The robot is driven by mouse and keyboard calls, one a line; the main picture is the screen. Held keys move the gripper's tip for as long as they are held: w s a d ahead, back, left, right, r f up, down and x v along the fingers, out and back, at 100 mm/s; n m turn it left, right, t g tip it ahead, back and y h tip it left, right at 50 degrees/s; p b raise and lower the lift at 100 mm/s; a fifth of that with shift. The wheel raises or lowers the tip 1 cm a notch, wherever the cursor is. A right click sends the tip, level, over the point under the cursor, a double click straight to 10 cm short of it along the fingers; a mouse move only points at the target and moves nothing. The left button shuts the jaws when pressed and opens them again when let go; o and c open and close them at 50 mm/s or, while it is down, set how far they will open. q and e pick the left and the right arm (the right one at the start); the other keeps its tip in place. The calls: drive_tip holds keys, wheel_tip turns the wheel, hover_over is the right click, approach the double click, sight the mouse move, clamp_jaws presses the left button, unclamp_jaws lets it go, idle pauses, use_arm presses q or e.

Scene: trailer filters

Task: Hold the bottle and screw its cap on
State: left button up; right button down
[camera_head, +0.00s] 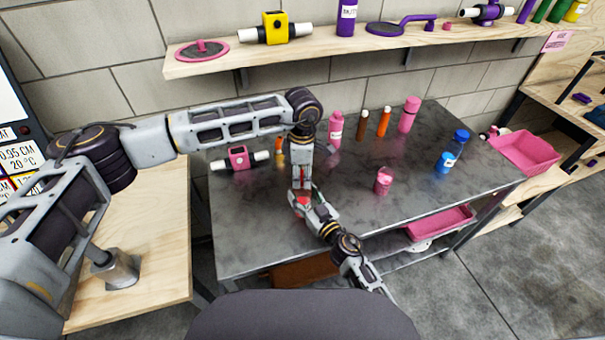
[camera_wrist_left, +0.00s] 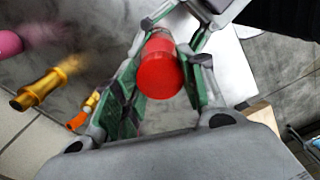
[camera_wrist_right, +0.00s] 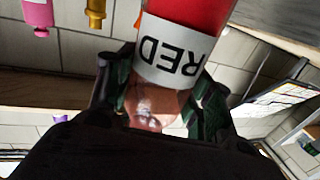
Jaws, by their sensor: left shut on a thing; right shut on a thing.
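The red bottle (camera_wrist_right: 182,12) with a white label (camera_wrist_right: 178,60) reading "RED" shows upside down in the right wrist view, which is itself inverted. My right gripper (camera_wrist_right: 162,82) is shut on its translucent part. The red cap (camera_wrist_left: 160,78) shows in the left wrist view, its round end towards the camera, between the fingers of my left gripper (camera_wrist_left: 168,85), shut on it. In the head view my left gripper (camera_head: 301,180) points down just above my right gripper (camera_head: 306,203), with red between them. Whether cap and bottle touch is hidden by the fingers.
A wall shelf (camera_head: 345,58) runs behind. The table's front right is clear.

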use_arm(q)
drive_tip(key=m, duration=0.4)
drive_tip(key=o, duration=1.2)
drive_tip(key=shift+r, duration=0.1)
drive_tip(key=shift+r, duration=5.9)
use_arm(e)
drive_tip(key=c, duration=0.5)
unclamp_jaws()
drive_tip(key=shift+c, duration=0.2)
drive_tip(key=shift+s, duration=0.1)
